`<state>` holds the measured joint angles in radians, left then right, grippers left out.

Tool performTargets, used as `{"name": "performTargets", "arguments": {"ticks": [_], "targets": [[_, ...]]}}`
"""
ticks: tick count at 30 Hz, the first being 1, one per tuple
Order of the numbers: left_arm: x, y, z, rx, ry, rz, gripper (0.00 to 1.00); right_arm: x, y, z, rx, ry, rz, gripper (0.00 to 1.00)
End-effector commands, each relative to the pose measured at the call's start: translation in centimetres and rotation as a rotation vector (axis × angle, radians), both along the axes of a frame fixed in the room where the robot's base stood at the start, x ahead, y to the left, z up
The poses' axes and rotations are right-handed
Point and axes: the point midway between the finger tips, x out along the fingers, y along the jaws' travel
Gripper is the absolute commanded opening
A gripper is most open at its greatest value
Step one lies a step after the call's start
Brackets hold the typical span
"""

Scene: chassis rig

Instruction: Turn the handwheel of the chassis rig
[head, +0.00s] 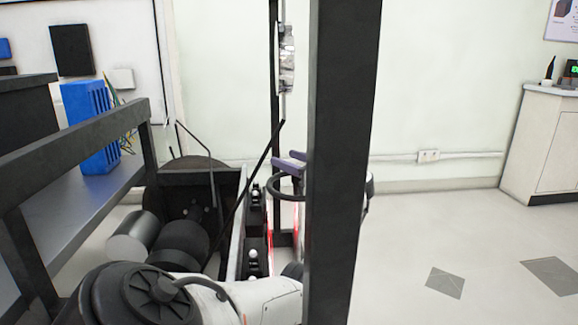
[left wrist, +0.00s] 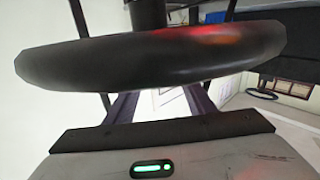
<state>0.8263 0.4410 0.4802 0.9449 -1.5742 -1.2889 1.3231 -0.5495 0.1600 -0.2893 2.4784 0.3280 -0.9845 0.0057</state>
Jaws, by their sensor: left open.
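The handwheel, a dark ring, shows in the head view (head: 287,188), partly hidden behind a thick black post. In the left wrist view the handwheel (left wrist: 150,62) spans the upper part, with its dark hub or shaft above it. My left gripper (head: 290,161) has purple fingers, which show right at the wheel in the head view. In the left wrist view the fingers of my left gripper (left wrist: 158,103) are apart and partly hidden by the rim. I cannot tell whether they touch the rim. My right gripper is not seen.
The thick black post (head: 343,160) stands close in front and blocks part of the view. A black frame rail (head: 75,155) and a blue slotted block (head: 90,125) are at left. A white cabinet (head: 545,145) stands at far right. The floor at right is open.

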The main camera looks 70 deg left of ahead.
Motion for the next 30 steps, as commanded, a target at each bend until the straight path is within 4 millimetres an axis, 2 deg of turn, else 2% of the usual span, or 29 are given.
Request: {"name": "performTargets", "arguments": {"ticks": [1, 6, 12, 17, 30], "targets": [[0.0, 0.0, 1.6, 0.003, -0.002, 0.001, 0.49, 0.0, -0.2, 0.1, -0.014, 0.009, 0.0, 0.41], [0.0, 0.0, 4.8, 0.002, -0.002, 0.0, 0.49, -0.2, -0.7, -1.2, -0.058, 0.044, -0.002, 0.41], [-0.1, 0.1, 7.1, 0.001, -0.002, 0.001, 0.49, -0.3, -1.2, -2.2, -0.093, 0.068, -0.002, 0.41], [-0.1, 0.1, 7.5, 0.0, 0.0, 0.001, 0.49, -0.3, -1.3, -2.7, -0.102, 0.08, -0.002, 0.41], [0.0, 0.1, 7.4, 0.0, 0.0, 0.001, 0.49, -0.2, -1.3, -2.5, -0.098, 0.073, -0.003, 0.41]]}}
